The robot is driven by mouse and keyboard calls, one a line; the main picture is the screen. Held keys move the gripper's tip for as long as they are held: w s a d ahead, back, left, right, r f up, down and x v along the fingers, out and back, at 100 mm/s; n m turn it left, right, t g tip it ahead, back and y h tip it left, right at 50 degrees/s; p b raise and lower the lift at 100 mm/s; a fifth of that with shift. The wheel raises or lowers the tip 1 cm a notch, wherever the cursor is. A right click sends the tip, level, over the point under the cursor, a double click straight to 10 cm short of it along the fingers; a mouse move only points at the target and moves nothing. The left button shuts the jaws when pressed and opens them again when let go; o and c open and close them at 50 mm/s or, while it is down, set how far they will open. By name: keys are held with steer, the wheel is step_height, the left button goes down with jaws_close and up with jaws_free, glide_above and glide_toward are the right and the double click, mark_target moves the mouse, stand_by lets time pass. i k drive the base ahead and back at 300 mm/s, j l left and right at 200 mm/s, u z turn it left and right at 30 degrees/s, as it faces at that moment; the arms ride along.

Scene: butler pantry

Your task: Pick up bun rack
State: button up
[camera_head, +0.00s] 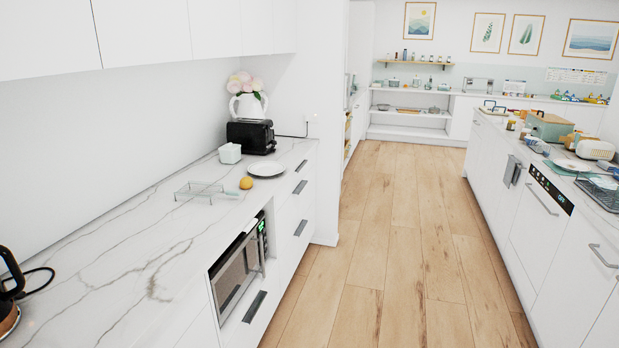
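A small wire rack (199,190), which looks like the bun rack, stands on the white marble counter (150,240) at left centre. It is low and pale grey, with thin wire edges, and it looks empty. A thin handle-like utensil seems to lie at its right end, towards the orange fruit. My gripper is not in view, so I cannot see whether it is open or shut.
An orange fruit (246,183), a white plate (266,169), a white container (230,153) and a black toaster (251,136) are right of the rack. A kettle (10,285) stands at the lower left. The wooden floor (400,250) between the counters is clear.

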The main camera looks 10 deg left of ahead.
mark_target(231, 192)
steer(key=i+u, duration=0.2)
steer(key=i, duration=1.3)
steer(key=i+j+u, duration=0.2)
steer(key=i, duration=0.5)
steer(key=i+j+u, duration=0.2)
steer(key=i, duration=0.5)
